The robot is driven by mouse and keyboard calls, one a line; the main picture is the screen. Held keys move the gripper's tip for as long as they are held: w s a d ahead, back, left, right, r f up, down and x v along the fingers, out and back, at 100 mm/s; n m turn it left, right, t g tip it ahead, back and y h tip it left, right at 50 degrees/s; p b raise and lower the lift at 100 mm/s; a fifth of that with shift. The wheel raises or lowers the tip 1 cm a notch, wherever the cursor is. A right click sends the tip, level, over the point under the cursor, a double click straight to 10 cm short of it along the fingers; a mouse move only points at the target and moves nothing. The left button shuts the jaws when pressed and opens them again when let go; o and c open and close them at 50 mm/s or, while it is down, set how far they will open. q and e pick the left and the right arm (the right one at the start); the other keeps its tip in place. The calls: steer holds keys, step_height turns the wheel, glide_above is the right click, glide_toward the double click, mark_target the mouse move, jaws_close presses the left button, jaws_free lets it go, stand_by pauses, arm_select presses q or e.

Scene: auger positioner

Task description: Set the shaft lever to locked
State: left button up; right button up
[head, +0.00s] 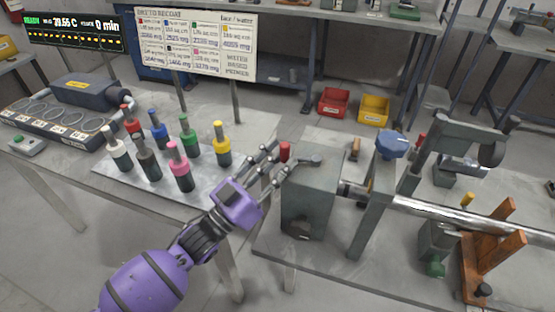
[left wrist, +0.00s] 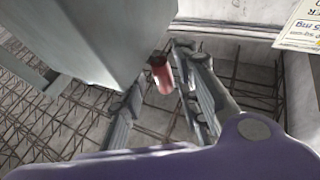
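The grey box-shaped housing (head: 312,205) stands on the right-hand table. A red knob (head: 285,150) shows at its upper left edge, beside a dark grey arm (head: 313,160) on its top; this looks like the shaft lever. My left gripper (head: 279,161) is at the knob with its fingers apart. In the left wrist view the red knob (left wrist: 161,76) lies between the open fingers (left wrist: 160,95), next to the housing (left wrist: 98,45). I cannot tell whether a finger touches it. No lock marking is readable. My right gripper is not in view.
A blue knob (head: 392,145) tops the upright right of the housing, and a long metal shaft (head: 455,215) runs right. Several coloured bottles (head: 190,143) stand on a tray left of my arm. An orange stand (head: 490,255) is at the right. A gap separates the tables.

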arm_select(q)
steer(key=shift+a, duration=0.1)
steer(key=v, duration=1.2)
